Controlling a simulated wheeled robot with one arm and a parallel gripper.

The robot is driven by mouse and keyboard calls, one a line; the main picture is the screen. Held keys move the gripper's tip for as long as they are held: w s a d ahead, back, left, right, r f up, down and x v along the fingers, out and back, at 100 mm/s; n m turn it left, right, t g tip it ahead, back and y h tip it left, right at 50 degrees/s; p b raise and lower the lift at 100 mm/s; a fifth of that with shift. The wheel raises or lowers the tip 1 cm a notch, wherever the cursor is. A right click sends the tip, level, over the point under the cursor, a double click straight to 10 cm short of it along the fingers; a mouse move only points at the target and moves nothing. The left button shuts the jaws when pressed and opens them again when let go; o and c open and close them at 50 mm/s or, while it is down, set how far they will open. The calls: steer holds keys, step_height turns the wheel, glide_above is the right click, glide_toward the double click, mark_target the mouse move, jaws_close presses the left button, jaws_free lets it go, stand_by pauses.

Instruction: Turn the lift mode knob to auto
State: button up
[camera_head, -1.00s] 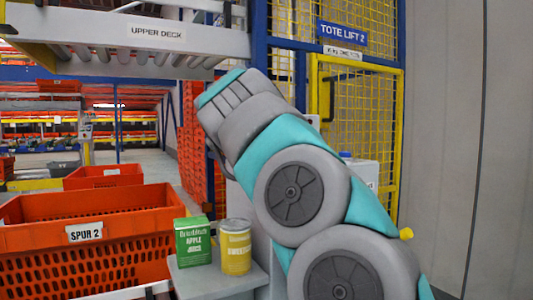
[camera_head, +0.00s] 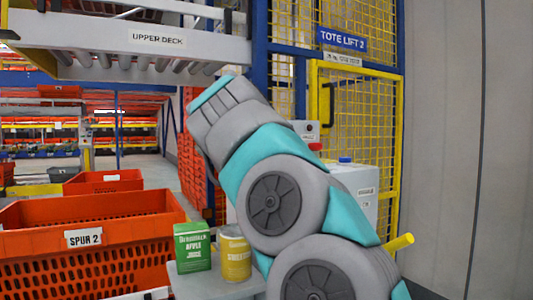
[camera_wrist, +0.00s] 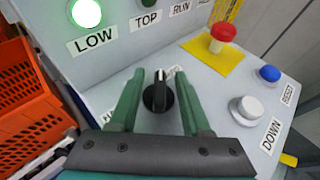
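The lift mode knob (camera_wrist: 158,95) is a black rotary knob with a pale pointer line, on a light grey panel (camera_wrist: 225,85) in the wrist view. Its pointer faces up the picture, towards a label mostly hidden behind it. Another label at its lower left is partly covered by a finger, so neither reads fully. My gripper (camera_wrist: 160,73) is open, with one green finger on each side of the knob and visible gaps to it. In the head view my arm hides the gripper and knob.
The panel also carries a lit green LOW lamp (camera_wrist: 86,13), a red mushroom button (camera_wrist: 222,33) on a yellow plate, a blue button (camera_wrist: 270,73) and a white button (camera_wrist: 247,109) by DOWN. An orange tote (camera_wrist: 30,100) stands left of the panel.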

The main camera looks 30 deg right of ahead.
steer(key=shift+v, duration=3.9)
steer(key=shift+r, duration=0.1)
